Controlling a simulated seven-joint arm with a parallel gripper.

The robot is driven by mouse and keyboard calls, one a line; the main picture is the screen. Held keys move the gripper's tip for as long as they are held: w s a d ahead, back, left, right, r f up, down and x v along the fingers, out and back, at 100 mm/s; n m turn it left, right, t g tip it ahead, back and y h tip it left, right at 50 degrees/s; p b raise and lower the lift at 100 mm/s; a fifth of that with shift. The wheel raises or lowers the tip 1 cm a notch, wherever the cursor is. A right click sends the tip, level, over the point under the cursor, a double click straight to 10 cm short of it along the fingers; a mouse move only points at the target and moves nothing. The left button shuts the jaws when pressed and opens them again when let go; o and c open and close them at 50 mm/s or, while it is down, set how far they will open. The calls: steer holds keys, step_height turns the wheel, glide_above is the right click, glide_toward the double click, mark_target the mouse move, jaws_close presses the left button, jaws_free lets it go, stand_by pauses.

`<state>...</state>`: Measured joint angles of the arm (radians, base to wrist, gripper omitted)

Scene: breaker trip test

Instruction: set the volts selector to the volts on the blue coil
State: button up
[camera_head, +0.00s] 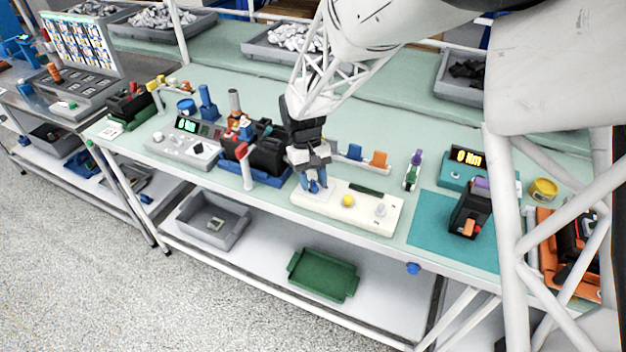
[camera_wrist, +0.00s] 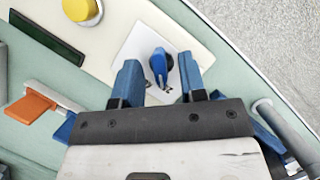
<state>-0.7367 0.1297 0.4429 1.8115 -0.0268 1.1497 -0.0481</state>
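The volts selector appears to be the blue knob (camera_wrist: 160,65) with a dark round part, on a white square plate of the cream panel (camera_wrist: 103,42). This panel also shows in the head view (camera_head: 362,212). My gripper (camera_wrist: 158,60) is open, its blue fingers on either side of the knob with gaps visible. In the head view my gripper (camera_head: 314,186) is low over the panel's left end and hides most of the knob. A round blue piece (camera_head: 185,107) at the back left may be the blue coil; no volts marking is readable on it. Marks on the knob's plate are unreadable too.
The panel carries a yellow button (camera_head: 348,201), a dark green window (camera_head: 366,190) and a pale knob (camera_head: 380,210). Black-and-blue equipment (camera_head: 262,155) stands close left of my gripper. Blue and orange pieces (camera_head: 378,159) stand behind the panel. A teal mat (camera_head: 428,232) lies right.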

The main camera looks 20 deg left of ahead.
steer(key=v, duration=0.7)
steer(key=shift+r, duration=0.3)
stand_by(0.3)
steer(key=s+d+r+m+t+y, duration=0.1)
steer(key=d+r, duration=0.3)
steer(key=d, duration=0.5)
steer(key=s+d+r+m+y, duration=0.15)
steer(key=d+r, duration=0.25)
steer(key=d, duration=0.5)
steer(key=s+d+r+m+t, duration=0.15)
steer(key=d+r, duration=0.25)
steer(key=d, duration=0.4)
steer(key=s+d+r+m+t, duration=0.1)
steer(key=s+d+m+t, duration=0.2)
steer(key=s+d, duration=1.5)
steer(key=d+m, duration=0.2)
steer(key=shift+d+r+y, duration=0.3)
steer(key=shift+d+y, duration=0.05)
